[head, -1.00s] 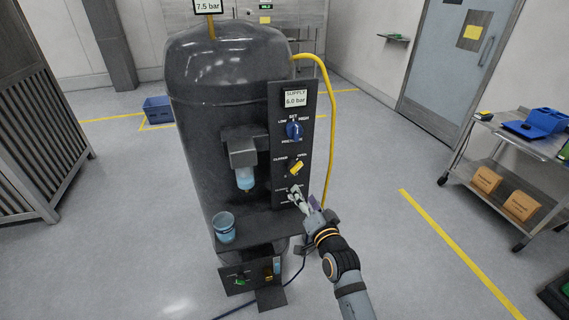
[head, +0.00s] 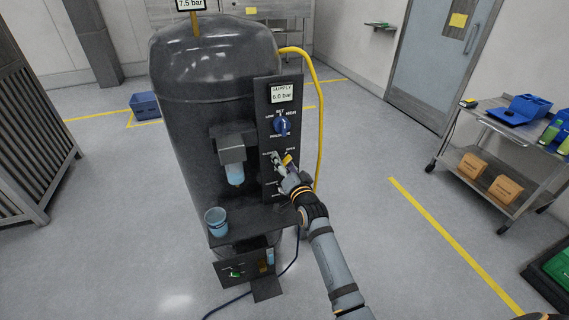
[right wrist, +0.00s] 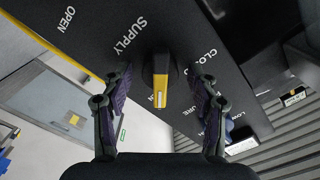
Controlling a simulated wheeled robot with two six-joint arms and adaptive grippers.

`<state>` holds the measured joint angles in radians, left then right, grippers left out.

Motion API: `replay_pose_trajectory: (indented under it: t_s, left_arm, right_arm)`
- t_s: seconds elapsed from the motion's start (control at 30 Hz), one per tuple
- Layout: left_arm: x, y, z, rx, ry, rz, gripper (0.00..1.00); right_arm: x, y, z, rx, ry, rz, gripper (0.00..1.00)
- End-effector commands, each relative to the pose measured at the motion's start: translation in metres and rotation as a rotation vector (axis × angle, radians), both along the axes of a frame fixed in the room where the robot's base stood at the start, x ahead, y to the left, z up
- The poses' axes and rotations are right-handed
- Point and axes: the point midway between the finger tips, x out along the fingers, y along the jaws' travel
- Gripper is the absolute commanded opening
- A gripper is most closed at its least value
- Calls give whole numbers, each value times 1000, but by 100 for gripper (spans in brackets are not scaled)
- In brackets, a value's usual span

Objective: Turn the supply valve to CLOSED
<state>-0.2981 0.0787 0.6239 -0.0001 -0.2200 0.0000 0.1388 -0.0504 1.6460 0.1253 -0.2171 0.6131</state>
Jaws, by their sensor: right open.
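The supply valve's yellow and black handle (head: 288,159) sits on the dark control panel (head: 267,98), below the blue pressure knob. In the head view my right gripper (head: 281,168) is in front of it and hides part of it. In the right wrist view the handle (right wrist: 161,83) stands between the two spread fingers of the right gripper (right wrist: 158,90), with a gap on each side. The labels OPEN, SUPPLY and CLOSED show around it, OPEN at left and CLOSED at right. My left gripper is not in view.
A blue pressure knob (head: 282,125) is just above the valve. A yellow hose (head: 319,120) runs down beside the panel. A blue cup (head: 216,221) stands on the shelf below the nozzle (head: 235,174). A cart (head: 480,185) with boxes is at right, with clear floor between.

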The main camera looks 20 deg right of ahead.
Motion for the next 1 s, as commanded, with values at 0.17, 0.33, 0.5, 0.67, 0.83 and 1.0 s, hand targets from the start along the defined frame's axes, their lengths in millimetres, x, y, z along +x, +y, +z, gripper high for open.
replay_pose_trajectory:
  t_s: [0.17, 0.33, 0.5, 0.67, 0.83, 1.0]
  left_arm:
    - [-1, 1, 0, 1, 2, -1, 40]
    - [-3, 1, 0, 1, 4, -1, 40]
    - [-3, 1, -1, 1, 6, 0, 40]
    - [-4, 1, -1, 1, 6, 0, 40]
    - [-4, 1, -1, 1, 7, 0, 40]
    - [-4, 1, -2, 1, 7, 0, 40]
  right_arm:
    - [0, 0, 0, 0, 0, 0, 57]
    - [0, 0, 0, 0, 0, 0, 34]
    - [0, 0, 0, 0, 0, 0, 11]
    - [0, 0, 0, -3, 0, 0, 6]
    - [0, 0, 0, -39, -1, 0, 6]
    - [-1, 0, 0, -129, -4, 1, 6]
